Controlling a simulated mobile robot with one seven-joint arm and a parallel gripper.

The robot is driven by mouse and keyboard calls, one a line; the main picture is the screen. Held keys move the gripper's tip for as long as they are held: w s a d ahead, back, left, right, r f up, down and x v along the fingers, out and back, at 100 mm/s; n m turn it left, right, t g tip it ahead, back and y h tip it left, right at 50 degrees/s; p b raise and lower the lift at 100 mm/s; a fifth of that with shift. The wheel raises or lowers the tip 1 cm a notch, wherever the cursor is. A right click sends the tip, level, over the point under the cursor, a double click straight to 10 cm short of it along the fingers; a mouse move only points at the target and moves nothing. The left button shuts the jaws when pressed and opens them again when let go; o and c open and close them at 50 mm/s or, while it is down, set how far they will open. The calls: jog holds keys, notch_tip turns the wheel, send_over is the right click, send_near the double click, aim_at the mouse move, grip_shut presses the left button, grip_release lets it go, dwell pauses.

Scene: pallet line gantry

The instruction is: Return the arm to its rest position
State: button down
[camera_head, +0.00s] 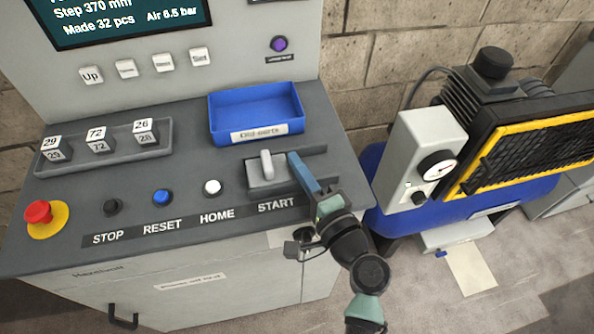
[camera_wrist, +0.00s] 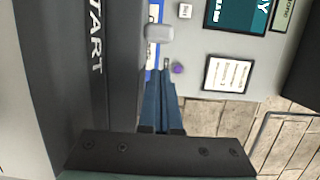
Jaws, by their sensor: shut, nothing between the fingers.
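My gripper (camera_head: 294,160) shows in the head view over the right end of the console, its blue fingers together and empty. It is beside the grey START lever (camera_head: 266,163), just to its right; I cannot tell whether they touch. In the wrist view my gripper (camera_wrist: 163,80) shows as two dark blue fingers side by side, with the light grey lever knob (camera_wrist: 159,33) beyond the tips. My arm reaches up from the lower right of the head view.
The console (camera_head: 130,195) carries a red stop button (camera_head: 38,212), a blue RESET button (camera_head: 161,198), a white HOME button (camera_head: 211,187) and a blue tray (camera_head: 257,113). A compressor (camera_head: 425,165) with a yellow-framed guard stands right of the console. Floor shows at lower right.

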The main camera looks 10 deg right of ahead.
jog(key=s+d, duration=0.1)
jog(key=s, duration=0.1)
jog(key=s+d, duration=0.2)
jog(key=shift+s+f+b, duration=0.15)
jog(key=shift+b, duration=0.15)
jog(key=v, duration=0.3)
jog(key=b+v, duration=0.1)
jog(key=v, duration=0.1)
jog(key=shift+s+a+r, duration=0.2)
jog(key=shift+s+a, duration=0.15)
